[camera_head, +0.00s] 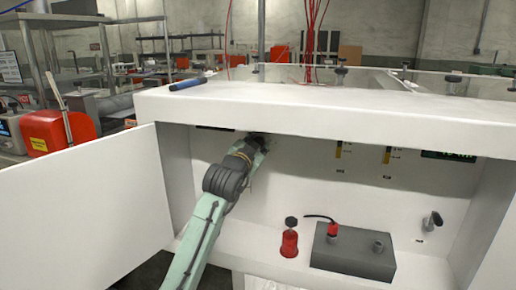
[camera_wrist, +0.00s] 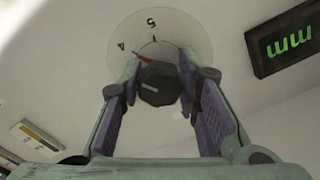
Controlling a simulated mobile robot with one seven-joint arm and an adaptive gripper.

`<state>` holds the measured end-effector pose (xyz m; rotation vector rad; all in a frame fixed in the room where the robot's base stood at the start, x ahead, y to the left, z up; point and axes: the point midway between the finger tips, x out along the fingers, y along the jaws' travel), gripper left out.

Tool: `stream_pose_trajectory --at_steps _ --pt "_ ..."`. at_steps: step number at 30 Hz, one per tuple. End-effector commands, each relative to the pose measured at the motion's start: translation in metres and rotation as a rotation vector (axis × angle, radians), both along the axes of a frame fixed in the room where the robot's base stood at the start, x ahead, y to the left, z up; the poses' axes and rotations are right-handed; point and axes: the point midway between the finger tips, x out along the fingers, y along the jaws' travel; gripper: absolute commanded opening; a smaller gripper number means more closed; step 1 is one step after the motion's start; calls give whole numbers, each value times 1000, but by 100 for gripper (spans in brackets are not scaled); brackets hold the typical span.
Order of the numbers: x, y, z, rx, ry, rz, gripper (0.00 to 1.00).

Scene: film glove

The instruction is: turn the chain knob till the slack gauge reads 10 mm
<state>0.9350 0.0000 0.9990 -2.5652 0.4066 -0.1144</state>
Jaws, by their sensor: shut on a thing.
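My gripper (camera_head: 258,140) reaches into the open white cabinet, to the upper left of its back wall. In the wrist view its two fingers (camera_wrist: 162,82) are closed on the sides of a black round knob (camera_wrist: 158,90). The knob sits on a pale dial (camera_wrist: 180,32) where the figures 4 and 5 show, with a red pointer mark near the 4. The knob is hidden behind my gripper in the head view. I cannot tell which display is the slack gauge.
Another green-lit display (camera_head: 448,155) is at the upper right, unreadable. On the cabinet floor stand a red bottle-like item (camera_head: 289,243) and a grey box (camera_head: 352,255) with a red-capped fitting. A black lever (camera_head: 434,221) is on the right. The open door (camera_head: 85,210) is left of my arm.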

Motion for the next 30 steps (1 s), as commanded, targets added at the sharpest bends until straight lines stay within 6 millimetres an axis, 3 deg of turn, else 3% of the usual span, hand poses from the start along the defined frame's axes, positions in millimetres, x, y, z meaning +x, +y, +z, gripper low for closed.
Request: stream_pose_trajectory --at_steps 19,20,30 --pt "0 0 -1 48 -13 0 2" --pt "0 0 -1 48 -13 0 32" --pt "0 0 0 47 -14 1 51"
